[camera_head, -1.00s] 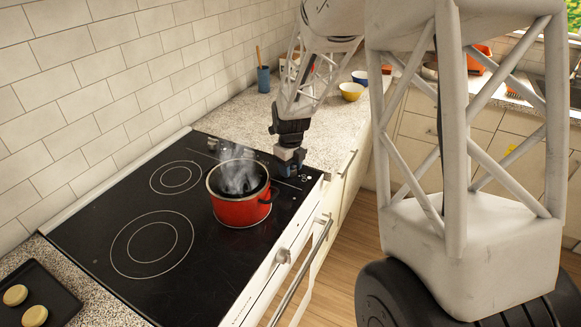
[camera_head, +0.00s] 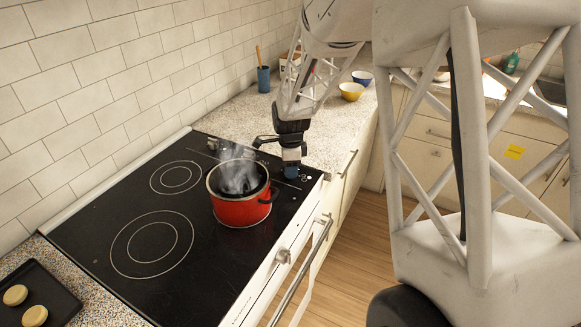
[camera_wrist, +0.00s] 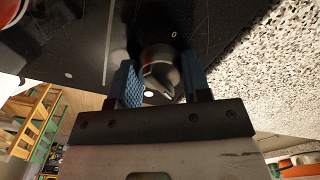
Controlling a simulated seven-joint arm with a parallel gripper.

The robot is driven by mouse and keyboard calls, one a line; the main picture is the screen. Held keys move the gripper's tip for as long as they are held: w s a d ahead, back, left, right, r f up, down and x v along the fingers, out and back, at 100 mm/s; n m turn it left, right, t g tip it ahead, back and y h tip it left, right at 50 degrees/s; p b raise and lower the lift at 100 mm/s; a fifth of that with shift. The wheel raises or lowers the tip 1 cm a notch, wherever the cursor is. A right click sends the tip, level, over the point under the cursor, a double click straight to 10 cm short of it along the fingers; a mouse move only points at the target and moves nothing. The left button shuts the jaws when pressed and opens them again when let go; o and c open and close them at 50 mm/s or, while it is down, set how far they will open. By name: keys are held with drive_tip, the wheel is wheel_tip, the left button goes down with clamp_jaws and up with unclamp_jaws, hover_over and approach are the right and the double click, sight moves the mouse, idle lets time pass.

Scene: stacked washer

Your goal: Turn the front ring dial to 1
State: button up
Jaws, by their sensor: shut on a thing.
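The ring dial (camera_wrist: 158,68) shows in the wrist view as a round dark grey knob with a pale pointer-like face, on the black glass. A white "0" mark (camera_wrist: 173,35) is printed just above it. My gripper (camera_wrist: 162,80) is shut on the dial, with one blue fingertip pad on each side. In the head view my gripper (camera_head: 291,172) reaches down to the right end of the black cooktop (camera_head: 100,215). The dial is hidden behind it there. Other marks around the dial are too small or covered to read.
A steaming red pot (camera_head: 240,208) stands on the cooktop left of my gripper. Yellow (camera_head: 351,91) and blue bowls sit farther back on the speckled counter (camera_head: 235,112).

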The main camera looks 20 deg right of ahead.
drive_tip(key=n, duration=0.4)
drive_tip(key=shift+n, duration=0.4)
drive_tip(key=o, duration=0.9)
drive_tip(key=shift+o, duration=0.2)
drive_tip(key=shift+r, duration=0.15)
drive_tip(key=shift+r, duration=3.75)
